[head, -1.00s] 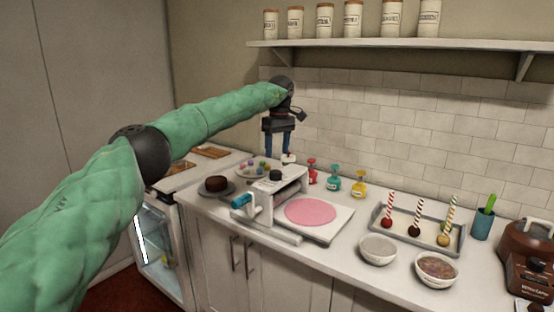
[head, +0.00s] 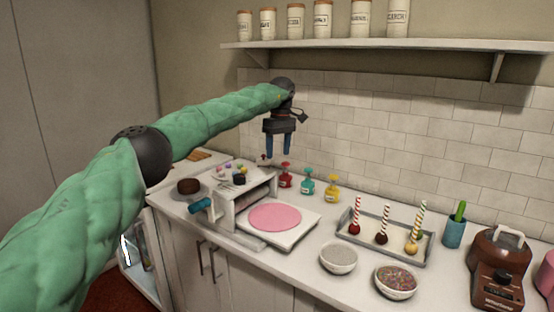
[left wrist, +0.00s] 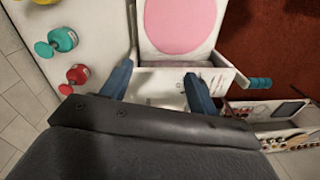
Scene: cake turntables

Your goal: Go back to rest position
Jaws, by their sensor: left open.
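My left gripper (head: 278,147) is open and empty, pointing down above the back of the counter. It hangs in the air behind the white press-like machine (head: 232,205), near the red bottle (head: 285,176). Its two blue fingers also show spread apart in the left wrist view (left wrist: 157,88), with the machine's edge beyond them. The machine has a blue handle and a flat pink disc (head: 275,217) on its white plate. My right gripper is in neither view.
Teal (head: 307,183) and yellow (head: 331,190) bottles stand beside the red one. To the right are a tray (head: 426,250) of cake pops, a white bowl (head: 338,262), a bowl of sprinkles (head: 396,287) and a brown machine (head: 497,270). A shelf (head: 390,44) with jars is above.

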